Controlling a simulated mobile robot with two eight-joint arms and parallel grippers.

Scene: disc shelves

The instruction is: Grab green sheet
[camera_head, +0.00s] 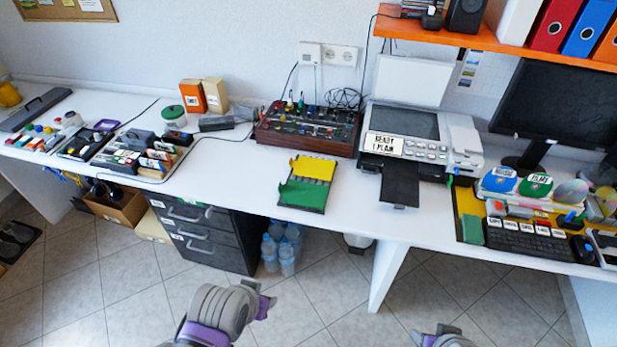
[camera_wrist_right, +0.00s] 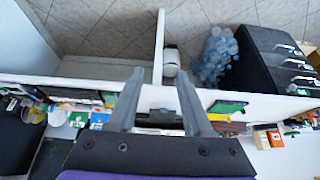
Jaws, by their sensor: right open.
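The green sheet (camera_head: 302,194) lies flat in the front part of a dark tray (camera_head: 326,181) on the white desk. A yellow sheet (camera_head: 313,167) lies behind it in the same tray. In the right wrist view a green patch (camera_wrist_right: 228,107), likely the same sheet, shows near the desk edge, to the right of my fingers. My right gripper (camera_wrist_right: 159,71) is open with nothing between its fingers; in the head view it is low at the bottom right (camera_head: 440,335). My left gripper (camera_head: 264,298) is in front of the desk, apart from the sheet; its jaw opening is unclear.
A printer (camera_head: 462,137) with a dark output tray (camera_head: 400,184) stands right of the sheets. A mixer-like box (camera_head: 306,131) stands behind them. Drawers (camera_head: 205,225) and water bottles (camera_head: 279,255) are under the desk. White desk surface left of the tray is clear.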

